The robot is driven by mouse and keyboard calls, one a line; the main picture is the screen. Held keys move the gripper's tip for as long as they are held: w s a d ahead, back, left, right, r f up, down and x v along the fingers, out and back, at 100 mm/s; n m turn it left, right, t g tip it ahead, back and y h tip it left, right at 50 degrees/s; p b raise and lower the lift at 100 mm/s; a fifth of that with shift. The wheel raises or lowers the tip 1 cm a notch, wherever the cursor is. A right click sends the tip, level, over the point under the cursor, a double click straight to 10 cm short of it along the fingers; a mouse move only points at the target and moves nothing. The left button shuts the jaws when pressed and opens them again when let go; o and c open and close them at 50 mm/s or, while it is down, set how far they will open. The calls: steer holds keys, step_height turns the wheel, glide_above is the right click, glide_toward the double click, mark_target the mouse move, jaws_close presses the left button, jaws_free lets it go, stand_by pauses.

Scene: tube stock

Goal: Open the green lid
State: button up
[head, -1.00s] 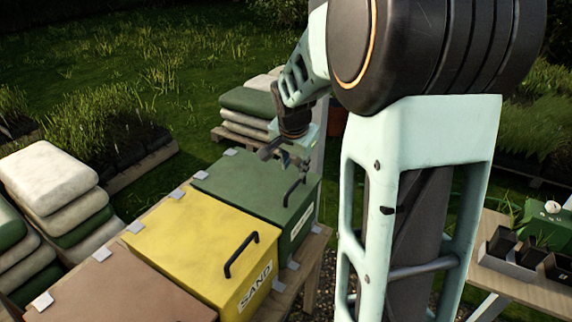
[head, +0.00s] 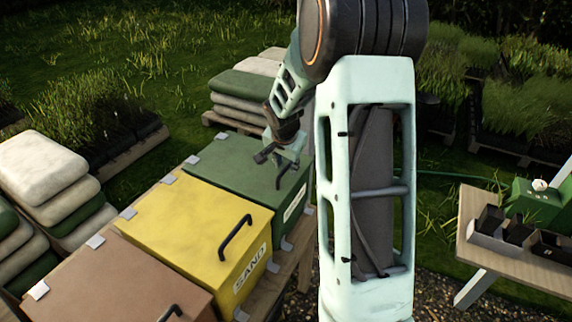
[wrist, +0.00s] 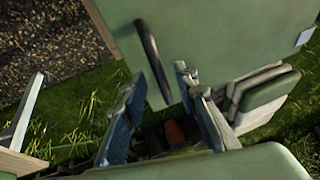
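The green lid (head: 230,160) lies closed on the green box at the far end of the row of boxes. Its black handle (wrist: 150,58) shows in the wrist view against the pale green lid. My gripper (head: 287,168) is just above the handle in the head view and partly covers it. In the wrist view my gripper (wrist: 160,82) is open, with a finger on either side. The handle's near end appears in the gap between the fingers. I cannot tell whether either finger touches it.
A yellow box (head: 195,222) labelled SAND and a brown box (head: 105,275) stand beside the green one, both closed. Stacked sacks (head: 45,180) are at left, more sacks (head: 240,95) behind. A wooden table (head: 500,262) with pots is at right.

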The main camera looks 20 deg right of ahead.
steer(key=shift+c, duration=0.5)
jaws_close()
